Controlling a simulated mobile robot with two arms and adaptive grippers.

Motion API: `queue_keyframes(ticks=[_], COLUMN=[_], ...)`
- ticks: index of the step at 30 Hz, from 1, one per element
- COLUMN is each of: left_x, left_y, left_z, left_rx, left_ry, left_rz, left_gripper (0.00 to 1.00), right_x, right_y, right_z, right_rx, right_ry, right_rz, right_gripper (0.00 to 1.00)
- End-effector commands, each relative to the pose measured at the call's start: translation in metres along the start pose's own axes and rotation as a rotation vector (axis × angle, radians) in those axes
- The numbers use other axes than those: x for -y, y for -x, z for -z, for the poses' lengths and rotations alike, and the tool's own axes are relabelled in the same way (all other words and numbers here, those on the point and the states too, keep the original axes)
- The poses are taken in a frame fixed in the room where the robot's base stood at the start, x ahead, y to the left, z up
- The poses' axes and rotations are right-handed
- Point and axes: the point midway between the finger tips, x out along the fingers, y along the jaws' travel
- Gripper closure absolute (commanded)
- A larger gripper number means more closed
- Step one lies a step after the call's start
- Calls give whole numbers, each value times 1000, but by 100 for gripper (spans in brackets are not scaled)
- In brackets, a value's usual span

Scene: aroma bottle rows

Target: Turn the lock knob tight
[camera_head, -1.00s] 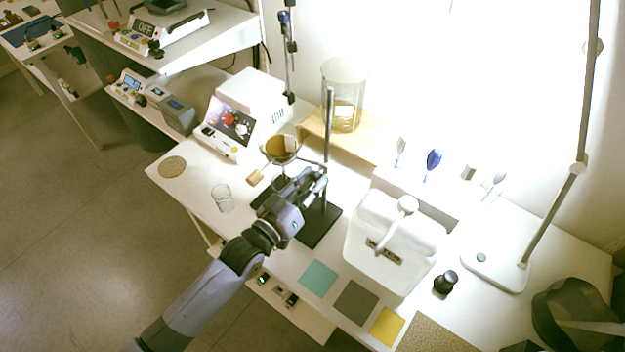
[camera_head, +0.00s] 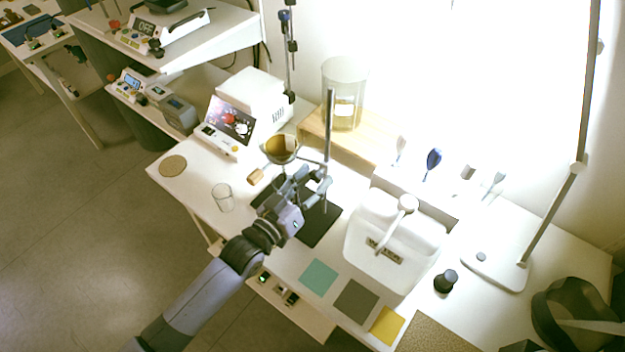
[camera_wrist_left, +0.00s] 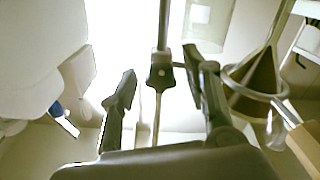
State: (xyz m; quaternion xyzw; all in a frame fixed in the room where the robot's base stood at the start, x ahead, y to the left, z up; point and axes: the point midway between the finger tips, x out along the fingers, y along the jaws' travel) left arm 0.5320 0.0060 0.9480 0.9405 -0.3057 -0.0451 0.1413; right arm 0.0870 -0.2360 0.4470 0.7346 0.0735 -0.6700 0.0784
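A ring stand's upright rod (camera_head: 329,120) rises from its black base (camera_head: 320,226) on the white bench. In the left wrist view, a dark clamp block (camera_wrist_left: 161,76) with a small round detail sits on the rod; I cannot tell for sure whether this is the lock knob. A ring on the stand holds a funnel with brown contents (camera_head: 281,147), seen at the right of the wrist view (camera_wrist_left: 257,82). My left gripper (camera_head: 314,180) is open, its fingers on either side of the clamp block in the wrist view, with no clear contact. My right gripper is not in view.
A glass beaker (camera_head: 222,197) stands left of the stand. A tall glass jar (camera_head: 345,85) stands on a wooden riser (camera_head: 364,147) behind it. A white container (camera_head: 395,250) is to the right. Coloured squares (camera_head: 319,277) lie along the front edge.

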Motion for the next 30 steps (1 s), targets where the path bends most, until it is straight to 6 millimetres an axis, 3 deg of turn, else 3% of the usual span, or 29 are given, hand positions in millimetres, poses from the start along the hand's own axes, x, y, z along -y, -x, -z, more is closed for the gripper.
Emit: queue_keyframes(ticks=[11, 24, 30], left_x=[0, 0, 0], left_y=[8, 93, 116], left_z=[-2, -2, -1], left_rx=[3, 4, 3], left_ry=[1, 1, 1], left_rz=[1, 0, 1], left_gripper=[55, 55, 55], right_x=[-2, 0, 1], right_y=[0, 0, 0], right_z=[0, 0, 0], right_rx=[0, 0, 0], right_ry=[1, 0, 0], right_rz=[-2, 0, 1], right_gripper=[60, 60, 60])
